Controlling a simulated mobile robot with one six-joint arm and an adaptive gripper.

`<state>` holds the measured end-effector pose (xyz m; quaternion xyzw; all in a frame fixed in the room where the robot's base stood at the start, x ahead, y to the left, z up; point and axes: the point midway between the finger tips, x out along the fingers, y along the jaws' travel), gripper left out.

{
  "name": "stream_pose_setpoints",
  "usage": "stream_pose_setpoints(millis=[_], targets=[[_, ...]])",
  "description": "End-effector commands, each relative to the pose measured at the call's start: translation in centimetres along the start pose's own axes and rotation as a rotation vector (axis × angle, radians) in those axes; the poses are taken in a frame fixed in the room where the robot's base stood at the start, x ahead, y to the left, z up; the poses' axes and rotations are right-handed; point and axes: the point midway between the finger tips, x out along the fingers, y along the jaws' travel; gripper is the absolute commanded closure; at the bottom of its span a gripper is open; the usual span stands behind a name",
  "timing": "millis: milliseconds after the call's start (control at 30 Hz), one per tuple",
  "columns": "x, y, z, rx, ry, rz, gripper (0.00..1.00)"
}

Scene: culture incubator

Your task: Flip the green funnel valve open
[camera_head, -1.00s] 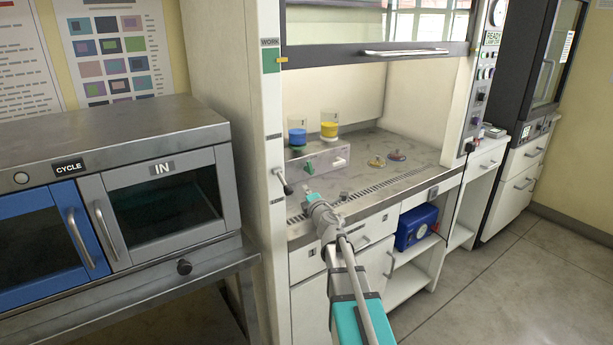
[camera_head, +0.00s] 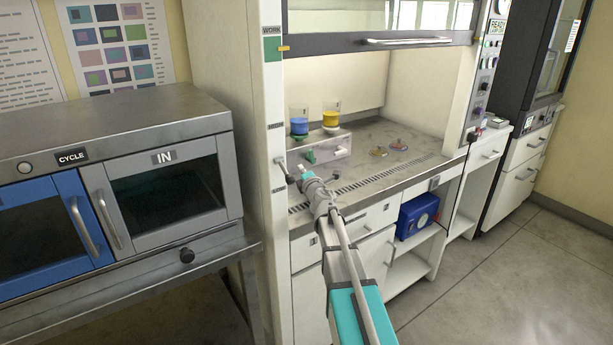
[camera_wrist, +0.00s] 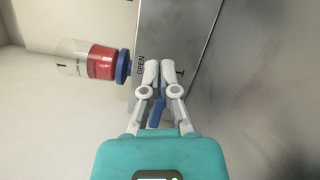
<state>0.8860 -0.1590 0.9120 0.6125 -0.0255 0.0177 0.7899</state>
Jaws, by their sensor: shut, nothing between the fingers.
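The green valve handle (camera_head: 309,156) is on the front of a pale box in the fume hood. A funnel with blue contents (camera_head: 299,127) and one with yellow contents (camera_head: 331,119) stand on the box. My gripper (camera_head: 303,170) is shut and empty, just in front of the green handle; contact cannot be told. In the wrist view, the closed fingertips (camera_wrist: 159,66) are over a grey face beside the printed word OPEN. A blue piece (camera_wrist: 156,113) shows behind the fingers. A clear vessel (camera_wrist: 76,58) marked 1, with red contents and a blue base, lies left of them.
The raised sash (camera_head: 415,41) is above. The hood's left post (camera_head: 274,150) is close to my arm. A grey cabinet (camera_head: 165,190) stands at left.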

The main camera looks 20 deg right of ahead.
Motion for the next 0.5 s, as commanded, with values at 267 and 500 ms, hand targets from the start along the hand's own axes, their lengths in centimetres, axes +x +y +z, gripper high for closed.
stream_pose_setpoints(millis=[267, 500], targets=[[4.5, 0.0, 0.3, 0.000, -0.001, 0.000, 1.00], [4.7, 0.1, 3.2, -0.001, -0.002, 0.000, 1.00]])
